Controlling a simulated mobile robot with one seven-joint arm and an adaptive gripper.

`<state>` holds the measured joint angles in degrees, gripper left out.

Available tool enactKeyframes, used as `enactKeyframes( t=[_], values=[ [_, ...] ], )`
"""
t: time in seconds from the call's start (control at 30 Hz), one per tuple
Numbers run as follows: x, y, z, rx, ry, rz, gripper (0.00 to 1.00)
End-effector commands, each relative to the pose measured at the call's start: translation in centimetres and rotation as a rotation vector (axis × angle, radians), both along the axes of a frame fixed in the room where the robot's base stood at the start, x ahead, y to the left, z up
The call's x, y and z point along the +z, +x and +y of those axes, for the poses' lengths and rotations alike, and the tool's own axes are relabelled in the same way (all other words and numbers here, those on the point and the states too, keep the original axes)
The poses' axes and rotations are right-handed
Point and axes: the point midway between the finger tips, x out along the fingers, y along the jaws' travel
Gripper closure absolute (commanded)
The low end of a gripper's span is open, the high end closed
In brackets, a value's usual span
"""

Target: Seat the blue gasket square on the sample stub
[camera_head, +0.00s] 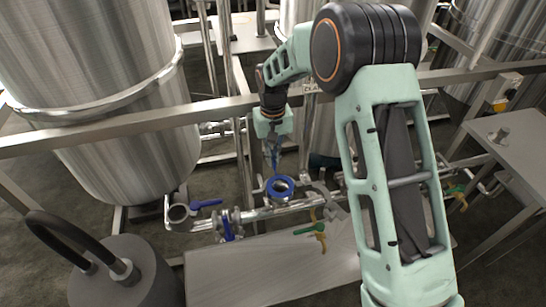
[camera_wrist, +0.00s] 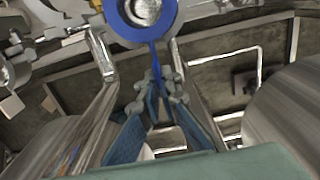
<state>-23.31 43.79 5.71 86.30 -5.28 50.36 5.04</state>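The blue gasket (camera_head: 280,188) is a flat ring with a narrow tab, seen near the middle of the head view. It shows large at the top of the wrist view (camera_wrist: 125,24), partly cut off by the frame edge. Bright round metal shows through the ring's hole, probably the sample stub (camera_wrist: 147,9). The ring looks over or on it; I cannot tell whether they touch or whether it sits square.
A steel pipe run (camera_head: 255,212) with blue-handled valves passes under the gasket.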

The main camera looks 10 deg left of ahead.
Motion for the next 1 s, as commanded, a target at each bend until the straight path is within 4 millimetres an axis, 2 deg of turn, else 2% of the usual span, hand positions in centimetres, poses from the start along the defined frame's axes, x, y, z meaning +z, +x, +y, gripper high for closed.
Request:
enactKeyframes(
  t=[0.97,1.0],
  values=[
    [-2.6,0.0,0.0,0.000,0.000,0.001,1.00],
    [-2.5,0.0,0.0,0.000,0.000,0.001,0.93]
  ],
)
